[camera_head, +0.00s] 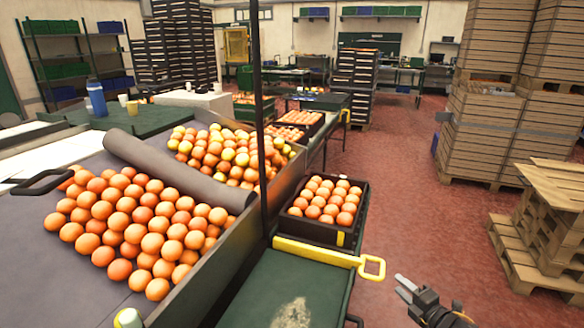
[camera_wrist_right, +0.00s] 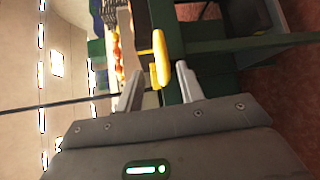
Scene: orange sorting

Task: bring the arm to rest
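My right gripper (camera_head: 402,287) is at the lower right of the head view, over the red floor, with its fingers pointing left. In the right wrist view its two fingers (camera_wrist_right: 159,72) stand apart with nothing held between them. A yellow handle (camera_head: 373,267) on the green-topped cart is just left of the fingertips in the head view. The yellow handle (camera_wrist_right: 161,57) also shows beyond the fingers in the wrist view, apart from them as far as I can tell. My left gripper is not in view.
A black crate of oranges (camera_head: 326,238) stands behind the green surface (camera_head: 265,295). Many oranges (camera_head: 140,228) lie on the sloped grey bin at left. A dark upright post (camera_head: 258,120) rises in the middle. Wooden pallets (camera_head: 545,215) stand at right; the red floor (camera_head: 410,200) between is clear.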

